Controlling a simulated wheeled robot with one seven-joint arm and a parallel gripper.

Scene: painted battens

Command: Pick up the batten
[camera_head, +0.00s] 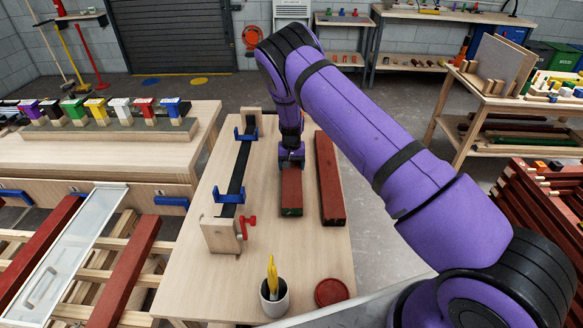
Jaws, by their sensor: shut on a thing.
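A short red-brown batten (291,190) with a dark green near end is on the wooden table, near its middle. My gripper (291,163) is at the batten's far end, pointing down, and is shut on it. The fingertips are small and partly hidden by the gripper body. I cannot tell whether the batten touches the table or is slightly above it. A second, longer red-brown batten (329,178) lies just to the right, roughly parallel and apart from it.
A clamp fixture with a black bar (236,180) and blue brackets stands left on the table (190,272). A white cup (274,298) with a yellow item and a red round lid (331,291) are at the near edge. A rack of painted blocks (110,135) is on the left bench.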

